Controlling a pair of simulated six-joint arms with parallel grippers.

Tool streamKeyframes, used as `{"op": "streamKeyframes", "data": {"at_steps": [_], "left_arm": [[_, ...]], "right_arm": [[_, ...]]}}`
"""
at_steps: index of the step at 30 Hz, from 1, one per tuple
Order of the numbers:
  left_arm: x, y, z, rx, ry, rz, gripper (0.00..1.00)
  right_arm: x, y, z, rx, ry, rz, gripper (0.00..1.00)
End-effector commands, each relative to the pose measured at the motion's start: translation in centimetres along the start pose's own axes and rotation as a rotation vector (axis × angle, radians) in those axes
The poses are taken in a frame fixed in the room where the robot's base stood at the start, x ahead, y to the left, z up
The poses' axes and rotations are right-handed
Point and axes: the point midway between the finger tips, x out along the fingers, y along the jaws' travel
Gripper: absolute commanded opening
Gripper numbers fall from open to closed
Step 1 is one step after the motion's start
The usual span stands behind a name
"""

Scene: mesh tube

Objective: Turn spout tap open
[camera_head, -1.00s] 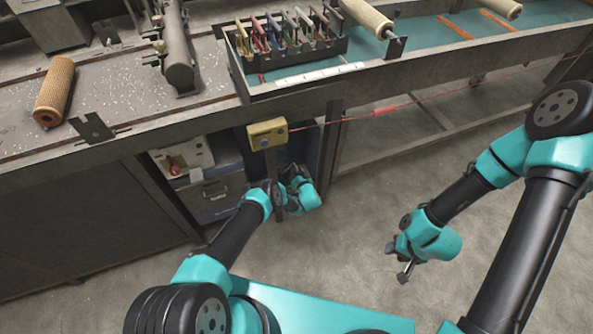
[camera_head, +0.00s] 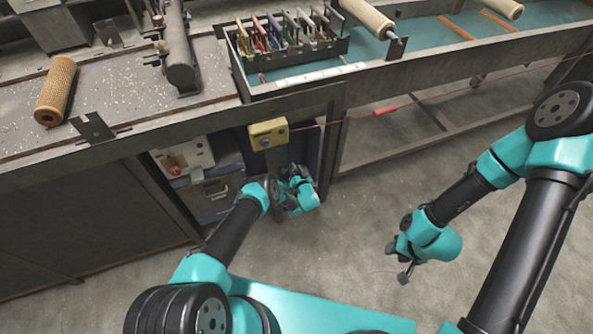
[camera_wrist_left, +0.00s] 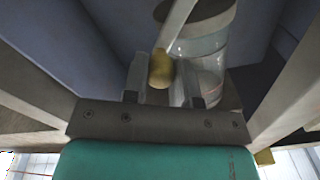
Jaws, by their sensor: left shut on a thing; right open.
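In the left wrist view, a brass-coloured, rounded piece (camera_wrist_left: 161,68), apparently part of the tap, sits between the fingers of my left gripper (camera_wrist_left: 162,84). The gripper is shut on it. A pale flat bar (camera_wrist_left: 178,22) runs up from this piece. A clear cylindrical vessel (camera_wrist_left: 208,50) with a dark round top stands just behind and to the right. In the head view, my left wrist is in front of the cabinet opening under the bench and hides the tap. My right gripper (camera_head: 404,273) is open and empty above the floor.
A yellow box (camera_head: 268,134) with a red cord hangs at the bench edge above my left wrist. A control panel (camera_head: 185,160) stands left in the opening. A rack of coloured tools (camera_head: 290,45) is on the bench. The floor around my right gripper is clear.

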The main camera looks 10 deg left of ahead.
Motion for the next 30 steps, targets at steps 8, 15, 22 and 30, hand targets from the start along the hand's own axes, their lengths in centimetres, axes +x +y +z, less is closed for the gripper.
{"op": "streamKeyframes", "data": {"at_steps": [8, 15, 22, 30], "left_arm": [[0.1, -1.6, -0.2, -0.208, -0.001, -0.001, 0.00], [0.1, -2.6, -0.1, -0.356, 0.000, -0.001, 0.00], [0.0, -3.0, 0.1, -0.423, -0.001, -0.001, 0.00], [0.0, -3.1, 0.1, -0.432, -0.001, -0.001, 0.00]], "right_arm": [[0.0, 0.0, 0.0, 0.000, 0.000, 0.000, 0.43], [0.0, 0.0, 0.0, 0.000, 0.000, 0.000, 0.43], [0.0, 0.0, 0.0, 0.000, 0.000, 0.000, 0.43], [0.0, 0.0, 0.0, 0.000, 0.000, 0.000, 0.43]]}}
